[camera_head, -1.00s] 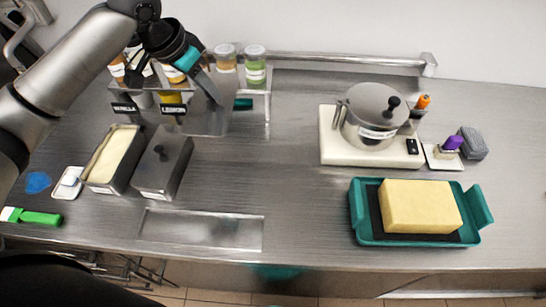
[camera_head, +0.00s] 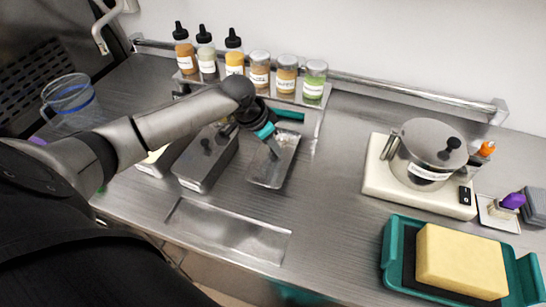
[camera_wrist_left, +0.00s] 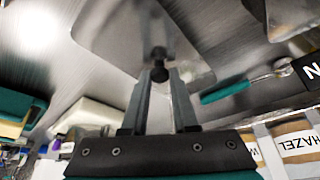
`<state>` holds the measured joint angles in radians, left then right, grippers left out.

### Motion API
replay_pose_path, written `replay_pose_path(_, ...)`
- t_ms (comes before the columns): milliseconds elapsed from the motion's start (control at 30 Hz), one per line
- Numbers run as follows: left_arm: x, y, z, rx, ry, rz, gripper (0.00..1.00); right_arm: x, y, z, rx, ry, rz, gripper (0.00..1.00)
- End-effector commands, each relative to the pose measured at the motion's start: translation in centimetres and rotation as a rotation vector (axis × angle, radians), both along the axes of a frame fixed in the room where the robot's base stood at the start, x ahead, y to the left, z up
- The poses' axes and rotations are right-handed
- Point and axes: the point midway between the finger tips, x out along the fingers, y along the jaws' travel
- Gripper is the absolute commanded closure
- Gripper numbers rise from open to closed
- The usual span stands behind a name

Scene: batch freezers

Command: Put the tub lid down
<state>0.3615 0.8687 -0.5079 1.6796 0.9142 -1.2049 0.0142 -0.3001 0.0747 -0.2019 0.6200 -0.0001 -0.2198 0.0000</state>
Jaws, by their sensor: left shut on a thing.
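The tub lid (camera_head: 283,170) is a flat steel plate, low over the counter (camera_head: 335,175) right of the tubs; I cannot tell whether it touches. My left gripper (camera_head: 275,150) comes down on it from above and is shut on its dark knob. The left wrist view shows the knob (camera_wrist_left: 160,72) between the fingertips, with the lid's plate (camera_wrist_left: 125,35) beyond. A second steel tub (camera_head: 205,165) has its lid on. The open tub (camera_head: 152,168) left of it is mostly hidden by my arm. My right gripper is not in view.
A shelf at the back holds several bottles and jars (camera_head: 286,72). A shallow recess (camera_head: 232,232) lies in front of the tubs. At right are a pot (camera_head: 428,155) on a white base and a teal tray (camera_head: 395,262) with a yellow block. Counter is clear between lid and pot.

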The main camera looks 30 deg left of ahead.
Motion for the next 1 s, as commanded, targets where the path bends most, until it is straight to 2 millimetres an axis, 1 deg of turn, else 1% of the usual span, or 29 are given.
replay_pose_path(167, -0.1, 0.0, -1.5, 0.000, 0.002, 0.000, 1.00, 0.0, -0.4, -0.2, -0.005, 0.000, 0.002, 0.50)
replay_pose_path(300, -0.1, 0.0, -3.8, -0.001, 0.004, 0.001, 1.00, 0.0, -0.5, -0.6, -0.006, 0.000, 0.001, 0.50)
replay_pose_path(367, -0.1, 0.0, -4.4, 0.000, 0.002, 0.001, 1.00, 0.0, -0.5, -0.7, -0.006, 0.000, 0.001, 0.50)
replay_pose_path(633, 0.0, 0.0, -4.5, 0.001, -0.001, -0.001, 1.00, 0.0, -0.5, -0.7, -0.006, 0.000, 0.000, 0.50)
replay_pose_path(767, 0.0, 0.0, -4.9, 0.001, 0.001, -0.001, 1.00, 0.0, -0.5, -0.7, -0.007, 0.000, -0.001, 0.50)
replay_pose_path(800, 0.0, 0.0, -4.8, 0.001, 0.001, -0.001, 0.68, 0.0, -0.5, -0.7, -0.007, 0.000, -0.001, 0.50)
replay_pose_path(1000, 0.0, 0.0, -4.8, 0.001, 0.001, -0.001, 0.46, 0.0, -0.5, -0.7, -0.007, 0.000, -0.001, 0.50)
